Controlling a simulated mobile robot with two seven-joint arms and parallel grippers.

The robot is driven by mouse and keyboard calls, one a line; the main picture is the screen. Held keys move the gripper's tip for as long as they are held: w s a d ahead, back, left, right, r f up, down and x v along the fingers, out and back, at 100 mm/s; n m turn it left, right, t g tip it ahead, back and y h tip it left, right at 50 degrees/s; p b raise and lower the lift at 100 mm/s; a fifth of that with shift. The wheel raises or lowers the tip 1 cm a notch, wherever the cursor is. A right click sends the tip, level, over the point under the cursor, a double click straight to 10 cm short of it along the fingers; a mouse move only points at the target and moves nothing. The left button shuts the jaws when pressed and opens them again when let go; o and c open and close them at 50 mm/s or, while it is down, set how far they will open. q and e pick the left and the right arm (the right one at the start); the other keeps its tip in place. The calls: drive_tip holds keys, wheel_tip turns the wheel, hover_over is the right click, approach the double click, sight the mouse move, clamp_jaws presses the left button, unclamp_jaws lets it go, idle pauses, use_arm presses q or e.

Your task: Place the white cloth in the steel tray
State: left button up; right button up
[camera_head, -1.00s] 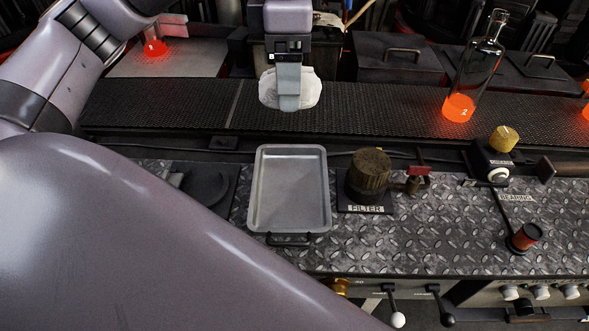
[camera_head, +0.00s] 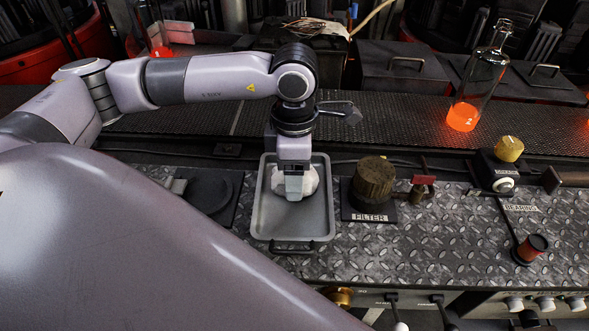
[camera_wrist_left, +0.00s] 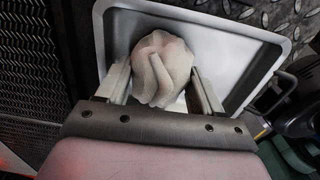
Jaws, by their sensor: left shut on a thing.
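The white cloth (camera_head: 308,181) is bunched up within the outline of the steel tray (camera_head: 290,226). My left gripper (camera_head: 294,190) is shut on the cloth and points down over the upper part of the tray. In the left wrist view the gathered cloth (camera_wrist_left: 160,68) sits between the two fingers of my left gripper (camera_wrist_left: 163,88), with the tray (camera_wrist_left: 235,52) behind it. I cannot tell whether the cloth touches the tray floor. My right gripper is not in view.
A knob labelled FILTER (camera_head: 373,180) stands close to the tray's right side. A dark round fitting (camera_head: 208,190) lies to its left. Behind runs a dark conveyor (camera_head: 400,118) with a glass bottle (camera_head: 483,75) glowing orange at its base.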

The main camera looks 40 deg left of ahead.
use_arm(q)
drive_tip(key=shift+f, duration=0.2)
drive_tip(key=o, duration=1)
drive_tip(key=shift+r, duration=0.1)
wheel_tip(320, 180, up, 12)
drive_tip(key=b, duration=0.1)
idle(0.3)
